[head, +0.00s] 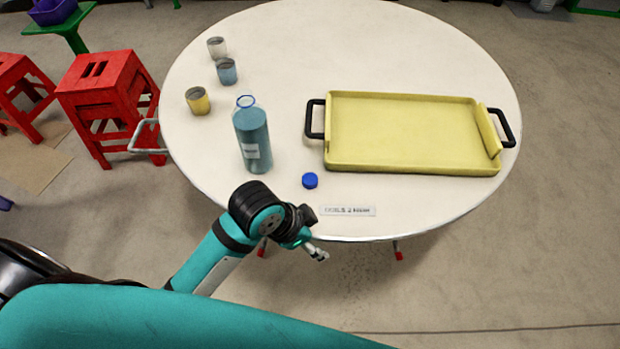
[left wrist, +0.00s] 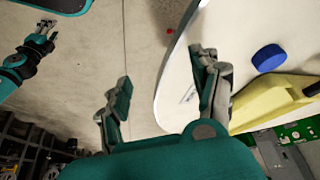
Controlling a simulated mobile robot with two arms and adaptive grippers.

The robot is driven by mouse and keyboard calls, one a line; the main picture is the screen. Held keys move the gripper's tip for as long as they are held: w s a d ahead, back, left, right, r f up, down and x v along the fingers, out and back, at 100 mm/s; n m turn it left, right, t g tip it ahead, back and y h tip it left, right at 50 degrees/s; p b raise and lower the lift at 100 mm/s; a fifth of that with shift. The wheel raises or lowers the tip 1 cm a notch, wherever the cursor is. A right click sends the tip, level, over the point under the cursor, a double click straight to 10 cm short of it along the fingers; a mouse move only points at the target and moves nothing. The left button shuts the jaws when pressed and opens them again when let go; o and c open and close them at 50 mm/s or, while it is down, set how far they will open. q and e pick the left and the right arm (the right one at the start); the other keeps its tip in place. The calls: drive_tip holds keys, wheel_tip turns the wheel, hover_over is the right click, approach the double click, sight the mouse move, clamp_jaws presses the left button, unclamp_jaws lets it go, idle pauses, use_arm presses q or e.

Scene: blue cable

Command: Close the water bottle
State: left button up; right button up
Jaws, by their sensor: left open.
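A blue-green water bottle (head: 252,140) stands upright on the left part of the round white table, its blue-rimmed neck uncovered. The blue cap (head: 310,180) lies on the table right of the bottle, near the front edge. The cap also shows in the left wrist view (left wrist: 269,58), to the right of the fingers. My left gripper (head: 318,253) is beyond the table's front edge, apart from cap and bottle. In the left wrist view its fingers (left wrist: 160,72) are spread and empty. My right gripper (left wrist: 46,28) shows small at the upper left there; its jaw state is unclear.
A yellow tray (head: 412,164) with black handles takes up the right of the table (head: 300,50). White (head: 217,48), blue (head: 227,72) and yellow (head: 199,101) cups stand behind the bottle. A label card (head: 348,211) lies at the front edge. Red stools (head: 105,95) stand left.

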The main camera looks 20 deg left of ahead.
use_arm(q)
drive_tip(key=w+d+m, duration=0.1)
drive_tip(key=w+d+r+m, duration=0.1)
drive_tip(key=m, duration=0.1)
drive_tip(key=w+d+r+m+g, duration=0.1)
drive_tip(key=w+m, duration=0.1)
drive_tip(key=shift+w+d+r, duration=0.1)
drive_tip(key=shift+d+r, duration=0.1)
drive_tip(key=shift+r, duration=0.05)
drive_tip(key=w+r+m, duration=0.1)
drive_tip(key=w+m, duration=0.1)
drive_tip(key=w+r+m, duration=0.1)
drive_tip(key=w+m, duration=0.1)
drive_tip(key=shift+r+g+y, duration=0.2)
drive_tip(key=shift+g+y, duration=0.1)
drive_tip(key=shift+g, duration=0.1)
drive_tip(key=w+a+r+m+g+y, duration=0.1)
drive_tip(key=w+a+r+m+y, duration=0.1)
drive_tip(key=w+a+r+m, duration=0.15)
wheel_tip(320, 180, up, 7)
drive_tip(key=m+y, duration=0.1)
drive_tip(key=m, duration=0.1)
hover_over(309, 177)
drive_tip(key=shift+f+g, duration=0.1)
drive_tip(key=shift+g, duration=0.2)
drive_tip(key=shift+f, duration=0.1)
wheel_tip(309, 177, down, 12)
